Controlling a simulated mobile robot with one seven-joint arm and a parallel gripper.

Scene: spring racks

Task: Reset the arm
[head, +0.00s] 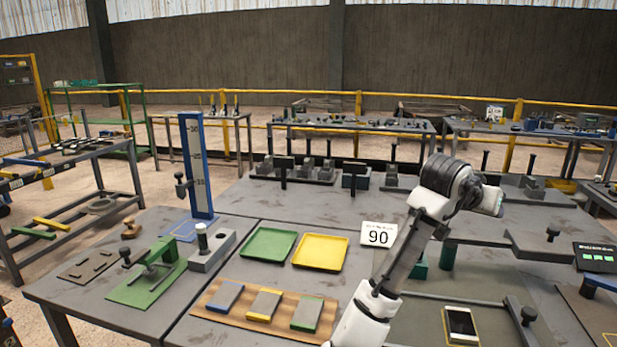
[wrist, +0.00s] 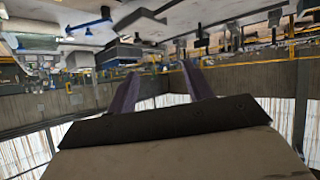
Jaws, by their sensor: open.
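My arm (head: 385,275) rises from the bottom of the head view, over the bench, to a dark joint with a white end at the right. I cannot make out the fingers in that view. In the wrist view my gripper (wrist: 162,82) shows two dark purple fingers spread apart. Nothing is between them. The wrist picture is upside down, with benches at the top and the wall below. The fingers touch nothing that I can see.
The bench holds a green tray (head: 268,244), a yellow tray (head: 320,251), a wooden board (head: 224,316) with three blocks, a green clamp fixture (head: 147,275) and a tall blue scale (head: 196,165). A "90" card (head: 379,235) stands just left of my arm.

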